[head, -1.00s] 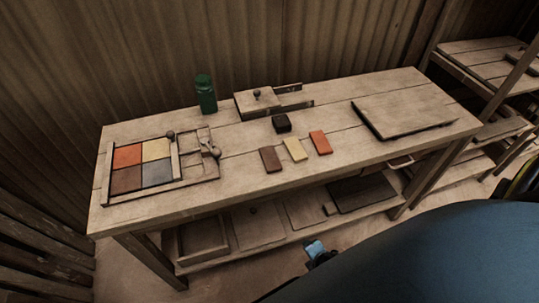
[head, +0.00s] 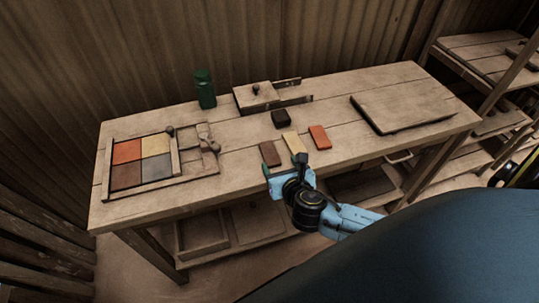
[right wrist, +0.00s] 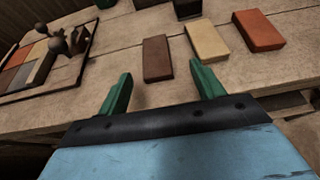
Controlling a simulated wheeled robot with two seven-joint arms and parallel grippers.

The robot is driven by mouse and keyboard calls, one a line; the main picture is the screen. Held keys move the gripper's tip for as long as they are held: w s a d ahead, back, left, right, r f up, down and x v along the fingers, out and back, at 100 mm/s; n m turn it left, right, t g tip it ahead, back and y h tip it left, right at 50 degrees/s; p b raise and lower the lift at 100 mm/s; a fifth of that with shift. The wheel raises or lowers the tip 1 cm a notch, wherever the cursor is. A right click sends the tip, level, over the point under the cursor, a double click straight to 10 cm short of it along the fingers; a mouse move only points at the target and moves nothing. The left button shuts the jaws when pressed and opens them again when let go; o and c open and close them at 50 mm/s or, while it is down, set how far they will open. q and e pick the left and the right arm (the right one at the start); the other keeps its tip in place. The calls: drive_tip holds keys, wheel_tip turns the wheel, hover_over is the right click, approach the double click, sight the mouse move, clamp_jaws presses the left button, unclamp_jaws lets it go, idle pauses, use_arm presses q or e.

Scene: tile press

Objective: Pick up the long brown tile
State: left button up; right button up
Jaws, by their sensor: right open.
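The long brown tile (head: 270,154) lies flat near the front edge of the workbench, leftmost of three loose tiles. A cream tile (head: 293,144) and an orange-red tile (head: 319,137) lie to its right. In the right wrist view the brown tile (right wrist: 157,59) lies ahead of the green fingertips and apart from them. My right gripper (right wrist: 160,84) is open and empty, with the tile between the lines of its fingers. In the head view the right gripper (head: 284,172) is at the bench's front edge, just in front of the brown tile. My left gripper is not in view.
The wooden press frame (head: 144,190) with several coloured tiles stands at the left. A dark block (head: 281,118), a green bottle (head: 205,89), a knobbed wooden box (head: 257,99) and a flat board (head: 403,112) are also on the bench. Bare bench lies left of the brown tile.

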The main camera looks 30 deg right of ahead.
sight(270, 153)
drive_tip(key=x, duration=0.2)
drive_tip(key=b+x, duration=0.1)
drive_tip(key=x, duration=0.3)
drive_tip(key=shift+w+a+f, duration=0.2)
drive_tip(key=shift+w+a, duration=0.05)
drive_tip(key=shift+a, duration=0.1)
drive_tip(key=c, duration=1.1)
